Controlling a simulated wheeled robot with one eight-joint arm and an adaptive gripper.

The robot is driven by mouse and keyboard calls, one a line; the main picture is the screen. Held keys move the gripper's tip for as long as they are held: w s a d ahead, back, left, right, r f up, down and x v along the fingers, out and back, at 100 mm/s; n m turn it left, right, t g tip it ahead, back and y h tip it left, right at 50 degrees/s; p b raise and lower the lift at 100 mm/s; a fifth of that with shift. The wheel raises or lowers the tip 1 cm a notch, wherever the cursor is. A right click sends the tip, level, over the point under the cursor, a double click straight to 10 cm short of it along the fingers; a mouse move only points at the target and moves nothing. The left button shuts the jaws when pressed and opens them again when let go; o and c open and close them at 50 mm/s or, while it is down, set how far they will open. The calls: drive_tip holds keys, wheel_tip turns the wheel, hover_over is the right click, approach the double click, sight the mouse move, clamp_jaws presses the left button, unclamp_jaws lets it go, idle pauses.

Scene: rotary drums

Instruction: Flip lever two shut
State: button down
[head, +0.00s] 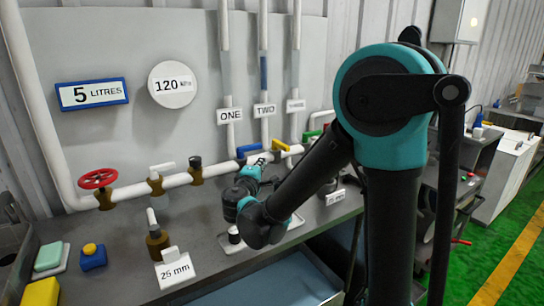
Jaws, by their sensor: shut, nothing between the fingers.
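The sign TWO (264,110) hangs on a white vertical pipe on the back panel. Below it and slightly right is a yellow lever (280,145), which I take to be lever two. My gripper (262,158) is shut and empty, just left of and below the yellow lever. Its fingertips are small and partly hidden, so I cannot tell whether they touch the lever. A blue lever (249,149) sits just left, below the sign ONE (230,116). A green lever (309,134) sits to the right, below the third sign, whose lettering is too small to read.
A white horizontal pipe (205,174) with a red handwheel (98,179) runs along the back of the grey bench. A brass valve (157,240) and a 25 mm card (175,270) stand at the front. My arm hides the right part of the bench.

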approach(279, 145)
drive_tip(key=w+a, duration=0.2)
drive_tip(key=w, duration=0.1)
drive_tip(key=d, duration=0.1)
drive_tip(key=w+d, duration=0.1)
drive_tip(key=shift+w+d+f, duration=0.15)
drive_tip(key=shift+w+d, duration=0.1)
drive_tip(key=shift+d, duration=0.15)
drive_tip(key=shift+w+d, duration=0.25)
drive_tip(key=shift+d, duration=0.1)
